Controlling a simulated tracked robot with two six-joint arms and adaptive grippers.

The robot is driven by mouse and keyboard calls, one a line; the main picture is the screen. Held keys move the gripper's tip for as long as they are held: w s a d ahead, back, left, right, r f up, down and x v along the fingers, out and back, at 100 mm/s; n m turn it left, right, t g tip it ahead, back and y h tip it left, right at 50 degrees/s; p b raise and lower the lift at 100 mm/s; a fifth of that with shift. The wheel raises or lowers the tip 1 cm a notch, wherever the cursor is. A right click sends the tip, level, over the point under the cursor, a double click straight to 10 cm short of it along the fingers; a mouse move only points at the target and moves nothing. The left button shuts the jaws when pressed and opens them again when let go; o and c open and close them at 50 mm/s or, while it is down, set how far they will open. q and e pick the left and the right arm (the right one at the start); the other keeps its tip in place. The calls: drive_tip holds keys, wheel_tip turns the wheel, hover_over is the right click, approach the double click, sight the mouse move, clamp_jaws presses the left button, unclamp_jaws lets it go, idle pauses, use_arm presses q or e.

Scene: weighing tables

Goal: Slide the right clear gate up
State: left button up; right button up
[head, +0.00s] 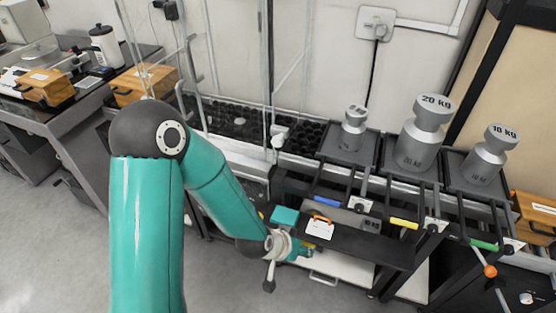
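The clear gate (237,62) on the right is a see-through upright panel in thin grey framing. It stands before a bed of black round pieces at the back wall. A white block (279,133) sits low at its right edge. Its lower edge is hard to make out. My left arm, teal with a dark elbow, comes in from the lower left and crosses in front of this area. Its wrist end (279,243) is low in the middle, below and apart from the gate. The fingers there are too small and mixed with the background to read. My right gripper is out of view.
Weights marked 20 KG (420,135) and 10 KG (488,155), and a smaller weight (354,130), stand on dark platforms at right. A dark shelf (358,238) lies near my wrist. Wooden boxes (145,82) sit at left. Open floor (60,235) is at lower left.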

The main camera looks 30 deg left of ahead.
use_arm(q)
drive_tip(key=w+a+r+t+y+b, duration=0.2)
drive_tip(key=w+a+r+t+b, duration=0.2)
drive_tip(key=a+b, duration=0.15)
use_arm(e)
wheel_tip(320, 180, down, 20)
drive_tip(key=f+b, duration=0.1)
drive_tip(key=b, duration=1.1)
use_arm(q)
drive_tip(key=n+t+y+p, duration=0.1)
drive_tip(key=t+y+p, duration=0.35)
drive_tip(key=t, duration=0.25)
approach(277, 143)
drive_tip(key=x, duration=1.1)
drive_tip(key=shift+a, duration=0.1)
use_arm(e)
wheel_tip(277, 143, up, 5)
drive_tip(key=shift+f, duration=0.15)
use_arm(q)
drive_tip(key=shift+c, duration=0.4)
clamp_jaws()
